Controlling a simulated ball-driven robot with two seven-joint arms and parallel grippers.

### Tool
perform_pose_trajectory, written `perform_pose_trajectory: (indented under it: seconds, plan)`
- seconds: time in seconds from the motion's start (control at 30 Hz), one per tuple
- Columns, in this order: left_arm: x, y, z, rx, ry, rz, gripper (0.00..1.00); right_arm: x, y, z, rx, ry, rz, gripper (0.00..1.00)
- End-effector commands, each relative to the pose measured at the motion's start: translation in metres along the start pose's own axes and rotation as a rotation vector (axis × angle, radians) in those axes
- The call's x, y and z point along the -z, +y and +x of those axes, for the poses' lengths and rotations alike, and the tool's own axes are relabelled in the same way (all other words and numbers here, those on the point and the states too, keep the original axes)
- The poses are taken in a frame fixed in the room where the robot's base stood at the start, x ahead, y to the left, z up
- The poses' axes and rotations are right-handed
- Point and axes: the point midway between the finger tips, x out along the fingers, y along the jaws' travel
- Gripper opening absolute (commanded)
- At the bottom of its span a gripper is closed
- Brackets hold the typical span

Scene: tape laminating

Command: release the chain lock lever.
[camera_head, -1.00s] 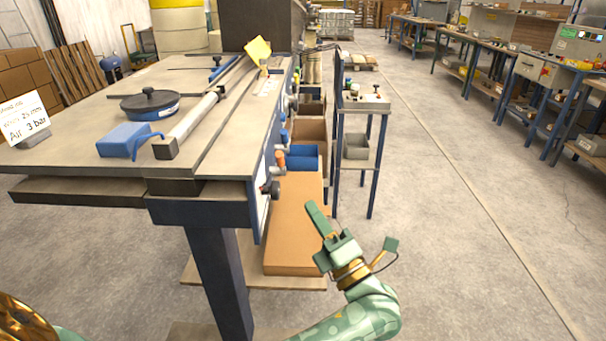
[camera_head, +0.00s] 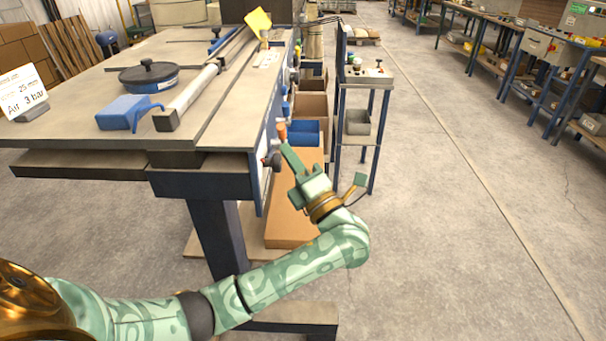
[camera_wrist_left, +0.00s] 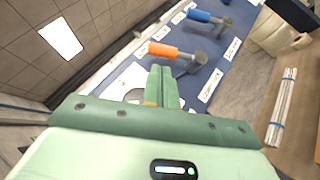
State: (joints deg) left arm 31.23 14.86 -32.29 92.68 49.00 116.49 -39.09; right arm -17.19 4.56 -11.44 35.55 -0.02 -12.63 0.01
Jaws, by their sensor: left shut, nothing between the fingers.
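An orange-handled lever (camera_head: 282,131) sits on the blue side panel of the table, and a blue-handled lever (camera_head: 286,108) sits farther along. In the left wrist view the orange lever (camera_wrist_left: 163,50) and the blue lever (camera_wrist_left: 200,16) lie beside white labels too small to read, so I cannot tell by label which is the chain lock lever. My left gripper (camera_head: 286,150) is shut and empty, its tips just below the orange handle in the head view. In the wrist view its fingers (camera_wrist_left: 161,72) point at the orange handle, seemingly just short of it. My right gripper is out of view.
A black knob (camera_head: 271,160) sticks out of the panel near my fingers. Open floor lies right of my arm.

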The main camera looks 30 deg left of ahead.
Motion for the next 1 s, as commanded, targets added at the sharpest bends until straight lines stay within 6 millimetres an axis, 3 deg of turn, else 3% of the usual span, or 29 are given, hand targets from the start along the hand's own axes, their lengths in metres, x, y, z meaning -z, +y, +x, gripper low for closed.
perform_pose_trajectory:
  seconds: [0.23,0.63,1.0]
  plan:
    - [0.0,0.0,0.019,-0.001,0.0,0.0,0.0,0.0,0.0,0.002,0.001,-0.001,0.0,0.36]
    - [0.0,0.001,0.02,0.003,0.0,0.002,0.0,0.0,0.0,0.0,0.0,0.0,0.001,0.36]
    - [-0.003,0.005,0.024,0.056,0.001,0.038,0.0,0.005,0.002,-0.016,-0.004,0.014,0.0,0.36]
